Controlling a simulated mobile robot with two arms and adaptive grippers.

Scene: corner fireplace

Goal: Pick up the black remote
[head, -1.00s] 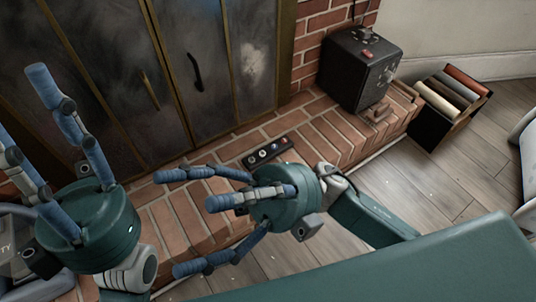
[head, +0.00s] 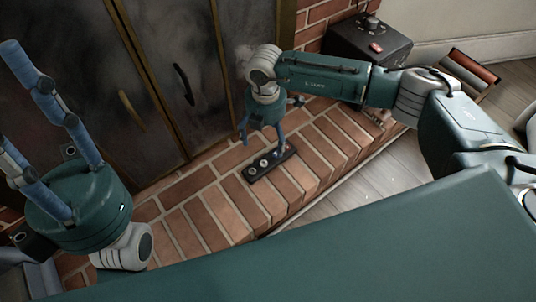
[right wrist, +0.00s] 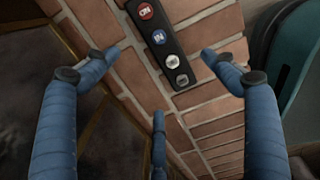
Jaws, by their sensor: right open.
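The black remote (head: 269,163) lies flat on the brick hearth in front of the fireplace doors. It also shows in the right wrist view (right wrist: 151,36), with a red, a blue and pale round buttons along it. My right gripper (head: 262,145) reaches down just over the remote, its fingers pointing at it. In the right wrist view the blue fingers are spread apart, with the remote between and beyond them, and nothing is held. My left gripper (head: 48,130) is at the left of the head view, fingers raised, spread and empty.
The brick hearth (head: 205,200) is clear around the remote. Dark fireplace doors with handles (head: 183,84) stand right behind it. A crate with rolls (head: 470,70) stands beyond.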

